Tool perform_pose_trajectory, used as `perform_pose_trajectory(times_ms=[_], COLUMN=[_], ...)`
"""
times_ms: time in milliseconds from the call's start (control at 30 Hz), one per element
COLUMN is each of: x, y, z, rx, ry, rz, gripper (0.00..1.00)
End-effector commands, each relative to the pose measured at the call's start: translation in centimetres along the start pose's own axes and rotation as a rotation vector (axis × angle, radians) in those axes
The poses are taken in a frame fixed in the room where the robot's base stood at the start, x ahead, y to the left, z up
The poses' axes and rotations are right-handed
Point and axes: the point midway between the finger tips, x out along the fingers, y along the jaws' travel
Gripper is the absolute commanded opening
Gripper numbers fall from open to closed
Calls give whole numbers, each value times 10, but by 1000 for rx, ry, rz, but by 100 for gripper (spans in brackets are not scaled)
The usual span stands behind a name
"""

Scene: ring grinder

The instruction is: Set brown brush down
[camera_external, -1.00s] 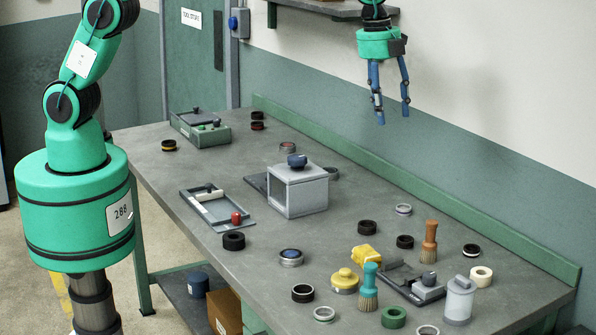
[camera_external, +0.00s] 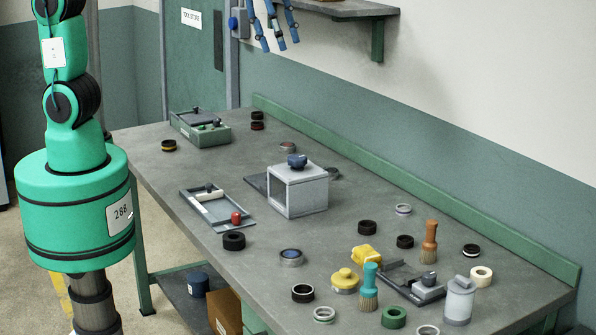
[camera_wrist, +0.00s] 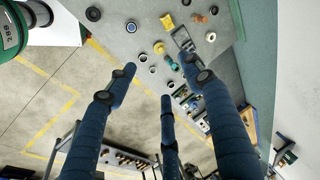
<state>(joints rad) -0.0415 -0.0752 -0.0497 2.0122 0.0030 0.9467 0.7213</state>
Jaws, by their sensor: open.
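The brown brush (camera_external: 429,242) stands upright on the grey workbench (camera_external: 330,240), handle up and bristles down, at the right side near the back. It is apart from my gripper. My gripper (camera_external: 279,42) is high above the far part of the bench, at the top edge of the external view, with its blue fingers spread and empty. In the wrist view my gripper's fingers (camera_wrist: 160,85) are apart with nothing between them. A small brown item (camera_wrist: 198,19) near the top of the wrist view may be the brown brush.
A teal brush (camera_external: 368,287) stands near the yellow knob piece (camera_external: 345,281). A grey box frame (camera_external: 298,190) stands mid-bench, and a green case (camera_external: 200,128) lies at the far left. Several rings lie scattered about. A wall shelf (camera_external: 345,10) juts out right of my gripper.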

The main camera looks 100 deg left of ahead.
Motion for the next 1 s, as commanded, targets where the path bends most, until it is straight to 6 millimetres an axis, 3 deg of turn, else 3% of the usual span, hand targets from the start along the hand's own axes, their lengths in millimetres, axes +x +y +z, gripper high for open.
perform_pose_trajectory(times_ms=[200, 500, 1000], x=[-29, -54, -58], y=[39, 91, 171], z=[37, 90, 175], rx=[-131, -316, -609], ry=[33, 80, 162], rz=[-21, -40, -50], gripper=[52, 52, 52])
